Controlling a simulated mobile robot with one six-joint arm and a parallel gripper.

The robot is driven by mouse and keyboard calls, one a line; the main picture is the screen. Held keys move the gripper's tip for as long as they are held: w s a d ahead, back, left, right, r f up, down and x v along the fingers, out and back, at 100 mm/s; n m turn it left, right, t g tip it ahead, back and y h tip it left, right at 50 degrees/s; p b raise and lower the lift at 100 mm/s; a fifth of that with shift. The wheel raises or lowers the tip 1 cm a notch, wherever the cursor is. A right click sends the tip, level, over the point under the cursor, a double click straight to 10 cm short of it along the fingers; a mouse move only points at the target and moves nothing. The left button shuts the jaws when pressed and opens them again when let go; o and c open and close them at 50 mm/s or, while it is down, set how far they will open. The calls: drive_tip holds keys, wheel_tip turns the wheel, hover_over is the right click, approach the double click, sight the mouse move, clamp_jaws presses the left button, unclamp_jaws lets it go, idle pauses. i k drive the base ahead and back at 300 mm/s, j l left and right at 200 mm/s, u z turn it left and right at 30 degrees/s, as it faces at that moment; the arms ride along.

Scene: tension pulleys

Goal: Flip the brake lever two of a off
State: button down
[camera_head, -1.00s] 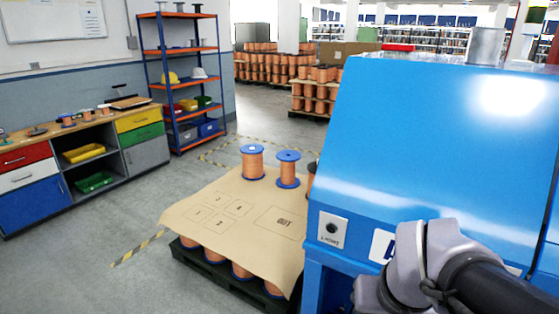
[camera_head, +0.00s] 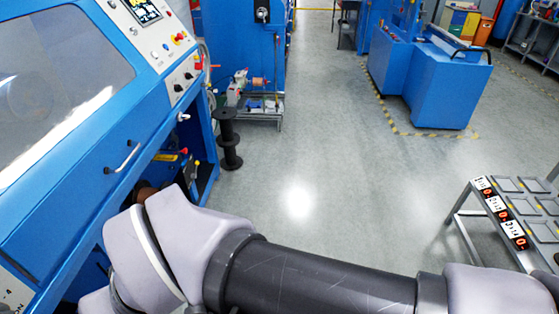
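The large blue machine (camera_head: 70,200) fills the left of the view, with a clear cover and a control panel (camera_head: 165,40). A small red-tipped part (camera_head: 183,151) and a yellow part (camera_head: 164,157) show in the opening under its panel; they may be levers. I cannot tell which part is the brake lever of a, nor its setting. My arm crosses the bottom of the view in front of the machine. My gripper is not in view, so I cannot see what it is near or whether it holds anything.
A black spool stand (camera_head: 228,140) stands on the floor just right of the machine. Another blue machine (camera_head: 240,50) is behind it. A metal table with trays and red displays (camera_head: 505,215) is at the right. The middle floor is clear.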

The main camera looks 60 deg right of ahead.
sight(193, 176)
drive_tip(key=z, duration=1.3)
drive_tip(key=i+l+u, duration=0.1)
drive_tip(key=i+l, duration=0.25)
drive_tip(key=i+l+u, duration=0.15)
drive_tip(key=i+l, duration=0.25)
drive_tip(key=i+l+u, duration=0.1)
drive_tip(key=i+l, duration=0.3)
drive_tip(key=i+l+u, duration=0.15)
drive_tip(key=i+l, duration=0.25)
drive_tip(key=i+l+u, duration=0.1)
drive_tip(key=i+l, duration=0.2)
drive_tip(key=l, duration=0.25)
drive_tip(key=i+l+u, duration=0.15)
drive_tip(key=i+l, duration=0.2)
drive_tip(key=l, duration=0.15)
drive_tip(key=i+l+u, duration=0.1)
drive_tip(key=i+l, duration=0.25)
drive_tip(key=l, duration=0.15)
drive_tip(key=i, duration=0.4)
